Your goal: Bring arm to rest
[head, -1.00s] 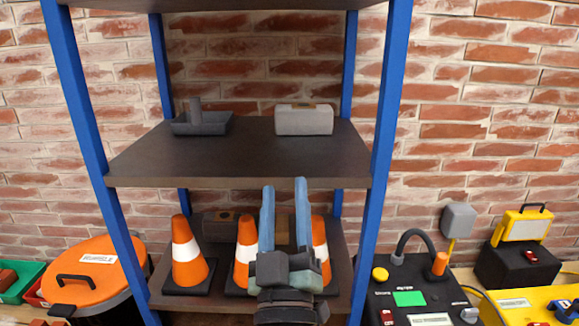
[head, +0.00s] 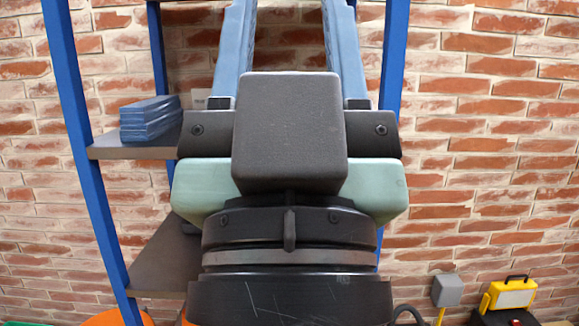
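My gripper (head: 289,40) fills the middle of the head view, in front of the shelf rack, very large and close to the camera. Its two blue fingers stand upright and wide apart, with brick wall showing between them. It is open, and no object shows between the visible parts of the fingers. The fingertips run out of the top of the picture. The gripper and wrist hide most of the rack's shelves.
The rack has blue posts (head: 80,150). Blue flat boxes (head: 150,120) are stacked on its upper shelf (head: 120,152); a lower shelf (head: 165,265) shows below. Far right stand a grey box on a yellow post (head: 446,291) and a yellow case (head: 510,294). Brick wall lies behind.

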